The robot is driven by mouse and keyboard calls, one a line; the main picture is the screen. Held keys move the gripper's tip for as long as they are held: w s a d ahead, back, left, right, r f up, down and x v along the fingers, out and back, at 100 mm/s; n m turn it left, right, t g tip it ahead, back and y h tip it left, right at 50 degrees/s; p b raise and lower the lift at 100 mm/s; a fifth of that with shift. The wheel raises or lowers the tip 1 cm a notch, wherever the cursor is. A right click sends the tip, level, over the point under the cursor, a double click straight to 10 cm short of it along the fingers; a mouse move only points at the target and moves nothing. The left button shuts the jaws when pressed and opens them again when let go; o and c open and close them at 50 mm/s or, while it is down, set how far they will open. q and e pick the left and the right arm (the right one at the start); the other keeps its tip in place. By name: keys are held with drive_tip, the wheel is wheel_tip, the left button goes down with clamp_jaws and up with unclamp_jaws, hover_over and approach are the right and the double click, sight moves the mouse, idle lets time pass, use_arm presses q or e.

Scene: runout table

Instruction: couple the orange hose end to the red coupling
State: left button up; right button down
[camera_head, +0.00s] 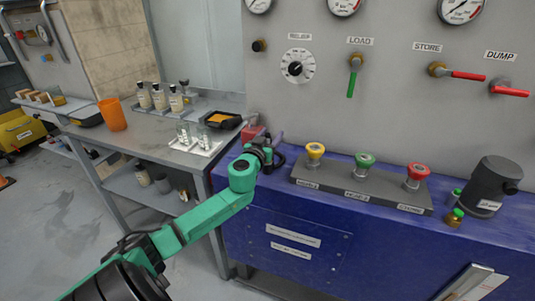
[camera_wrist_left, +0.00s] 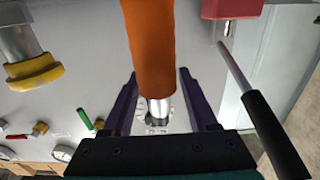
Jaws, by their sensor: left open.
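The orange hose end (camera_wrist_left: 150,45) shows large in the left wrist view, with a silver metal tip (camera_wrist_left: 158,108). It lies between the two dark fingers of my left gripper (camera_wrist_left: 158,80), which are open with gaps on both sides. In the head view my left gripper (camera_head: 267,152) is at the left end of the blue bench, and the hose end is hidden there. The red coupling (camera_head: 417,171) stands upright at the right end of a dark block on the bench, well to the right of my gripper. My right gripper is not in view.
A yellow coupling (camera_head: 315,151) and a green coupling (camera_head: 364,161) share the block. A red box (camera_wrist_left: 238,8) and a black-handled rod (camera_wrist_left: 272,130) are close beside my gripper. A dark cylinder (camera_head: 490,185) stands at the right. A grey table (camera_head: 130,138) with bottles is at the left.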

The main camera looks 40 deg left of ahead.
use_arm(q)
drive_tip(key=shift+s+r, duration=0.1)
drive_tip(key=shift+s, duration=0.05)
clamp_jaws()
idle(1.2)
